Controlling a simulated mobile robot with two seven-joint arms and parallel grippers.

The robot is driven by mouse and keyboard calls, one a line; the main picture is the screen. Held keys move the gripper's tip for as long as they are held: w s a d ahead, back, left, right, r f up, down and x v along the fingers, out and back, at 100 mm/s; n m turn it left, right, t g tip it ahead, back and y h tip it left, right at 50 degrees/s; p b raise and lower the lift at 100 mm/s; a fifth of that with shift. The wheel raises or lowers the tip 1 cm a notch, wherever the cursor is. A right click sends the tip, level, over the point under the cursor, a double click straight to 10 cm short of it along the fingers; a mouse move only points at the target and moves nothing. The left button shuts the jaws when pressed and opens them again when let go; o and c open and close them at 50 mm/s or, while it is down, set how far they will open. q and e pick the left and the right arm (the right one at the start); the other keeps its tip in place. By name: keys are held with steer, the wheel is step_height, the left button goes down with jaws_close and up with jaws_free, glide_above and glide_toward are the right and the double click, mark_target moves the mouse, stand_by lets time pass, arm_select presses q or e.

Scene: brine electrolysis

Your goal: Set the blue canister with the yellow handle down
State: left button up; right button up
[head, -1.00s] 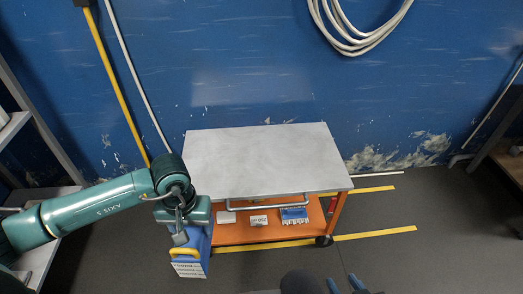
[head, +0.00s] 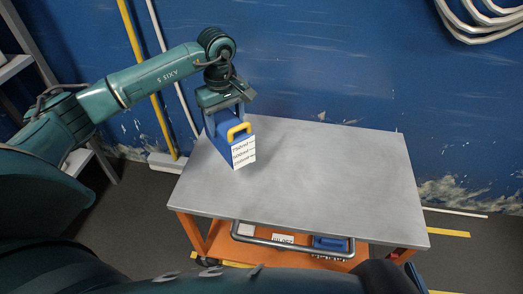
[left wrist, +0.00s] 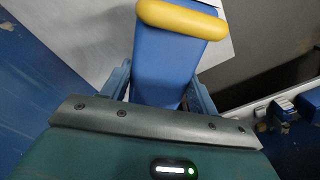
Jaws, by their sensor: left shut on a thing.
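The blue canister (head: 223,144) with the yellow handle (head: 239,132) and a white printed label is over the left part of the grey table top (head: 320,170). It is tilted in the head view, and I cannot tell whether its base touches the top. My left gripper (head: 225,108) is shut on the canister from above. In the left wrist view the blue canister (left wrist: 165,65) sits between the fingers, with the yellow handle (left wrist: 182,18) beyond. My right gripper is not in view.
The table is an orange-framed cart with a lower shelf (head: 220,240) holding a blue item (head: 330,243) and a white labelled one. The rest of the table top is clear. A blue wall (head: 330,70) stands behind, and shelving (head: 15,65) stands at the left.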

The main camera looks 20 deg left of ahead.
arm_select(q)
step_height(320, 180, down, 6)
steer(key=shift+f+b, duration=0.15)
steer(key=shift+b, duration=0.3)
steer(key=shift+f, duration=1.75)
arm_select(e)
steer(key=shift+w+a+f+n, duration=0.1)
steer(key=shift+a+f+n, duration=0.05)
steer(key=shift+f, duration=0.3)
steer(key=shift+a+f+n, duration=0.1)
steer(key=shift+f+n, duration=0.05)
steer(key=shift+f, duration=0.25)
arm_select(q)
steer(key=shift+f+b, duration=0.1)
steer(key=shift+b, duration=0.25)
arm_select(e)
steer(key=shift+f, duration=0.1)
arm_select(q)
steer(key=o, duration=1.4)
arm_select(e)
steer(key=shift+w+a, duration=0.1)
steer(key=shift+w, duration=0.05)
